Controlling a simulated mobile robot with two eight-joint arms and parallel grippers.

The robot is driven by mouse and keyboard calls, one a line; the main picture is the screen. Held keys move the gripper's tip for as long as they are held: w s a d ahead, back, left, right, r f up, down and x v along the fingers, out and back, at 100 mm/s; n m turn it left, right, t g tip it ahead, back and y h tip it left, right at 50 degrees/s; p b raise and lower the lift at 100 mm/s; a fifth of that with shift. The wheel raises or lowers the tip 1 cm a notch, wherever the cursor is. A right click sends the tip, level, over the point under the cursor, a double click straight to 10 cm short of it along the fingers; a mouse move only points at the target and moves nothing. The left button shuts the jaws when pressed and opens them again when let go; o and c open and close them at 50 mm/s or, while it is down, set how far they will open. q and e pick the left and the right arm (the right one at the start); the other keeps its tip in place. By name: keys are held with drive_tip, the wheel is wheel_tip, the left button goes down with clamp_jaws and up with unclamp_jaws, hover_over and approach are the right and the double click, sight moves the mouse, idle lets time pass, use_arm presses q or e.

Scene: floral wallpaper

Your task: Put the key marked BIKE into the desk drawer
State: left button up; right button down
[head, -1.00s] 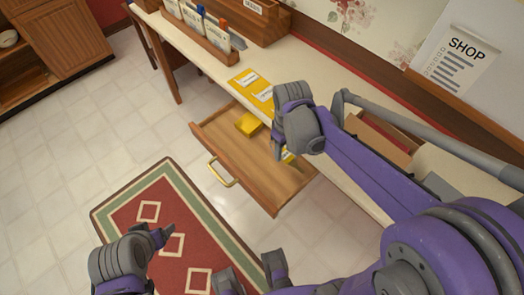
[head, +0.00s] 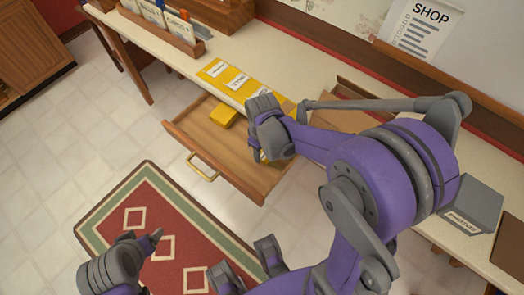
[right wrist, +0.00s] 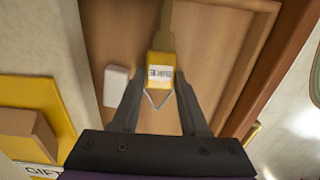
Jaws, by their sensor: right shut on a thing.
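The desk drawer (head: 190,135) is pulled open below the desk top; its wooden floor (right wrist: 225,50) also shows in the right wrist view. My right gripper (head: 264,152) is over the drawer's right part. In the right wrist view, my right gripper (right wrist: 160,98) is shut on the BIKE key (right wrist: 160,68), which has a yellow head with a white label. The key points away from me, above the drawer floor; its exact height cannot be told. My left gripper (head: 152,242) is low at the left, above the rug; its jaws are unclear.
A yellow block (head: 223,115) lies in the drawer, and a white block (right wrist: 116,85) shows there in the wrist view. A yellow strip with white labels (head: 240,80) lies on the desk top (head: 290,75). A grey box (head: 468,208) stands at right. The rug (head: 135,195) is below.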

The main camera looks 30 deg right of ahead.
sight(262, 155)
drive_tip(key=shift+f, duration=0.2)
drive_tip(key=c, duration=0.7)
unclamp_jaws()
drive_tip(key=shift+r, duration=0.1)
drive_tip(key=shift+r, duration=0.5)
wheel_tip(262, 155, up, 11)
drive_tip(key=p, duration=0.2)
drive_tip(key=s+a+m+t, duration=0.3)
drive_tip(key=s+m+t, duration=0.1)
drive_tip(key=s, duration=0.7)
drive_tip(key=shift+a+f+t, duration=0.15)
drive_tip(key=shift+f+t, duration=0.15)
drive_tip(key=shift+t, duration=0.3)
